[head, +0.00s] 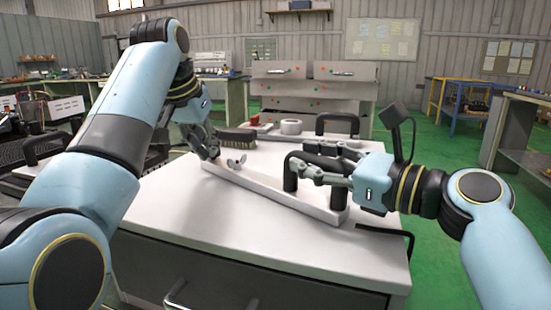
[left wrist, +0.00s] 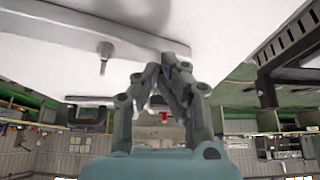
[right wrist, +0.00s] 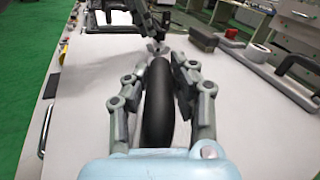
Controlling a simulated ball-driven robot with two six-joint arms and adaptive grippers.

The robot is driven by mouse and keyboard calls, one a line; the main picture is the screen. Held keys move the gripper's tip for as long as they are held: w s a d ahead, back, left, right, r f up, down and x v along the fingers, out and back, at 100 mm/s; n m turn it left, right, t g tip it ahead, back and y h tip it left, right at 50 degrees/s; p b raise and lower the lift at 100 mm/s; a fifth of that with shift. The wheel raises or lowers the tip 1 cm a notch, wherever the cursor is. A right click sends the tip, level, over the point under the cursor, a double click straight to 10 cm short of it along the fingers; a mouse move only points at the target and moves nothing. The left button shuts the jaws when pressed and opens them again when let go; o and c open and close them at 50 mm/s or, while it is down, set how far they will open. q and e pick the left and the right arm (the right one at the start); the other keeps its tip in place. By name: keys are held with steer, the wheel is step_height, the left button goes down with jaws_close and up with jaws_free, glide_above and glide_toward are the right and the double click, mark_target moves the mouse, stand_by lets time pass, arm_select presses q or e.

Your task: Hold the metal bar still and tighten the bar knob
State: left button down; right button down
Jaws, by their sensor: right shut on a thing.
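The long pale metal bar (head: 270,193) lies across the white table top, and its end shows along the top of the left wrist view (left wrist: 75,27). A small silver winged knob (head: 236,163) stands near the bar's left end; in the left wrist view it looks like a short bolt (left wrist: 104,52). My left gripper (head: 213,154) is by that left end, beside the knob and apart from it. Its fingertips (left wrist: 160,67) meet with nothing visible between them. My right gripper (right wrist: 158,88) is shut on a thick black handle (right wrist: 157,115) at the bar's right part.
A brush (head: 238,138), a white roll (head: 291,127) and a second black handle (head: 337,120) stand toward the back of the table. The table's front (head: 220,235) is clear.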

arm_select(q)
steer(key=shift+w, duration=0.55)
stand_by(0.4)
steer(key=shift+a, duration=0.5)
steer(key=shift+w+a, duration=0.25)
steer(key=shift+a, duration=0.05)
stand_by(0.4)
steer(key=shift+s+a, duration=0.1)
steer(key=shift+s, duration=0.05)
steer(key=shift+s+a, duration=0.15)
steer(key=shift+s, duration=0.05)
step_height(320, 180, up, 6)
stand_by(0.6)
